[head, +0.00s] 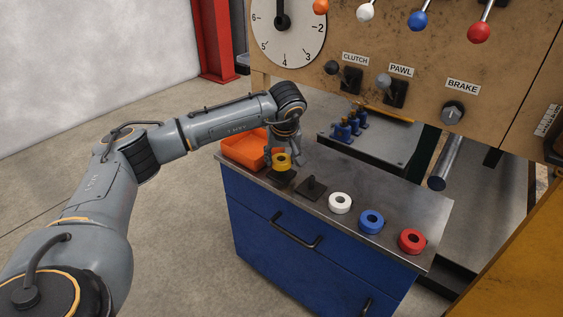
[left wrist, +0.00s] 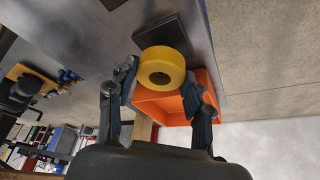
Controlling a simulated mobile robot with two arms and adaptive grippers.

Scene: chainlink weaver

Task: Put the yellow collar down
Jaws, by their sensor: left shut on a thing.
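The yellow collar (head: 281,161) is a short thick ring with a centre hole. My left gripper (head: 285,148) is shut on it, above the far left part of the metal-topped cabinet. In the left wrist view the collar (left wrist: 163,66) is between the fingertips of the gripper (left wrist: 160,82), its hole facing the camera. A dark square plate (head: 282,179) is just below the collar in the head view; I cannot tell whether they touch. A second dark plate with a short peg (head: 311,187) is to its right. My right gripper is not in view.
White (head: 340,203), blue (head: 371,221) and red (head: 411,241) collars lie in a row to the right on the cabinet top (head: 375,192). A control panel (head: 420,60) rises behind.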

